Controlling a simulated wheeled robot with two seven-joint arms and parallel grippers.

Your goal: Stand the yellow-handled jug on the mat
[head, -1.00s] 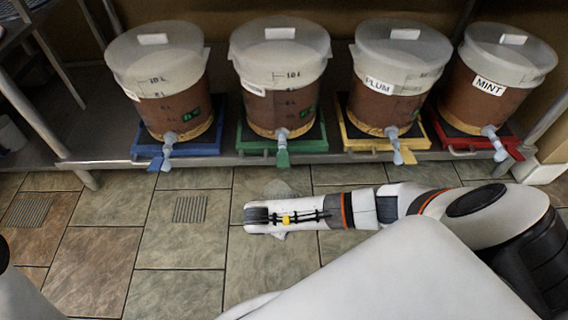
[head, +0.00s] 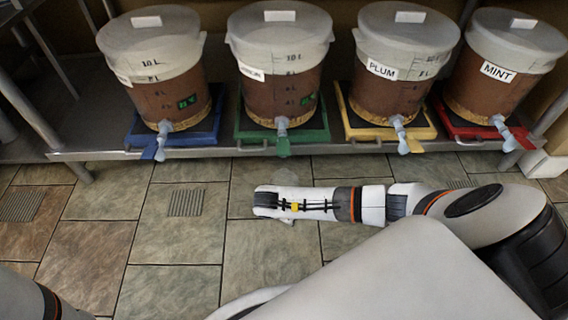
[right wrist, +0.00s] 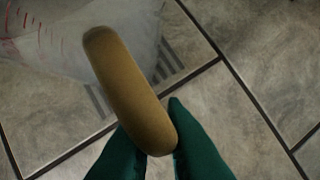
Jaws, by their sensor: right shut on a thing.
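In the right wrist view the jug's yellow-tan handle (right wrist: 130,90) stands between the green fingertips of my right gripper (right wrist: 160,145), which is shut on it. The jug's clear body (right wrist: 90,35) with red marks shows at the upper left of that view, above the tiled floor. I cannot make out a separate mat.
Several lidded buckets, such as the PLUM bucket (head: 402,70) and MINT bucket (head: 510,75), stand on coloured trays, including a green tray (head: 315,137), along a low metal shelf (head: 225,153). Their taps overhang its front edge. The tiled floor (head: 110,250) is clear at left, with flat grates (head: 186,203).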

